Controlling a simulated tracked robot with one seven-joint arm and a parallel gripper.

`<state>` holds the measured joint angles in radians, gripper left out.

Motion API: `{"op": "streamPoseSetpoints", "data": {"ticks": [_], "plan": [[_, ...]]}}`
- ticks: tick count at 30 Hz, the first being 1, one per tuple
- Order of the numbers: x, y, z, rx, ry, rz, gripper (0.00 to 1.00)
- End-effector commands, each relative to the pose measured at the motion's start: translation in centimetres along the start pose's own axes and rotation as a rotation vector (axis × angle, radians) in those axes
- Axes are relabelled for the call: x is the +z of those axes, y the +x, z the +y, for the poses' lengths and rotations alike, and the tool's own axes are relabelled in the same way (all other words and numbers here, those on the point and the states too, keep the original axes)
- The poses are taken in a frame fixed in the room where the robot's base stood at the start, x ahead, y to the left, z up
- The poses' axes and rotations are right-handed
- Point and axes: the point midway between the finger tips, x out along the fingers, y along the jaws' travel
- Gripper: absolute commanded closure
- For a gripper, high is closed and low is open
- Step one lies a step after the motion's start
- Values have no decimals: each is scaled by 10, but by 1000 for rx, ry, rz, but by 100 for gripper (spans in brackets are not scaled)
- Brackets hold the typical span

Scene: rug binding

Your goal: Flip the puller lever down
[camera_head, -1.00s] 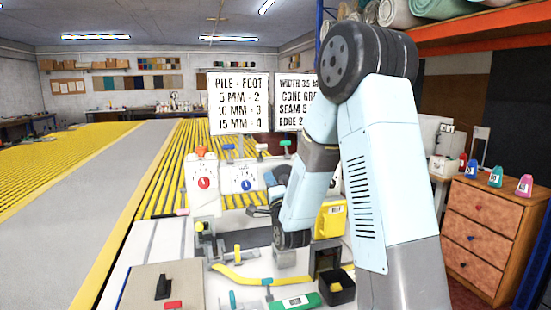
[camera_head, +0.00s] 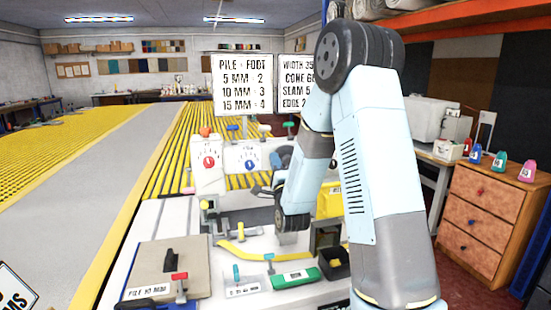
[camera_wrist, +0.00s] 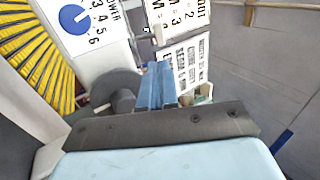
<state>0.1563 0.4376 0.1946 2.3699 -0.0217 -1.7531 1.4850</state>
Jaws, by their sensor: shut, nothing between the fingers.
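My gripper (camera_wrist: 160,72) shows in the wrist view as two pale blue fingers side by side, shut and empty. They point toward printed signs and a blue-dial panel (camera_wrist: 78,22); a dark round part (camera_wrist: 115,90) is just left of them. In the head view my wrist hangs over the machine and the fingertips are not clear. Several levers stand there: a blue-topped one (camera_head: 232,128) and a green-topped one (camera_head: 290,125) at the back, a teal-topped one (camera_head: 268,258) and a red-topped one (camera_head: 179,277) in front. I cannot tell which is the puller lever.
A yellow strip (camera_head: 235,253) curves across the white bench. A green device (camera_head: 295,278) and a black bin (camera_head: 334,262) lie at the front right. Signs (camera_head: 242,85) stand behind the machine. A wooden drawer unit (camera_head: 488,225) is at the right.

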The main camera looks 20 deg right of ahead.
Motion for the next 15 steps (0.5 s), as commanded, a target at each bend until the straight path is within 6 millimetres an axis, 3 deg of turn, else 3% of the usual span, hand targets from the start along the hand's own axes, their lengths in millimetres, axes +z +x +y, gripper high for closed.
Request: {"op": "streamPoseSetpoints", "data": {"ticks": [15], "plan": [[0,90,0,-2,-1,0,100]]}}
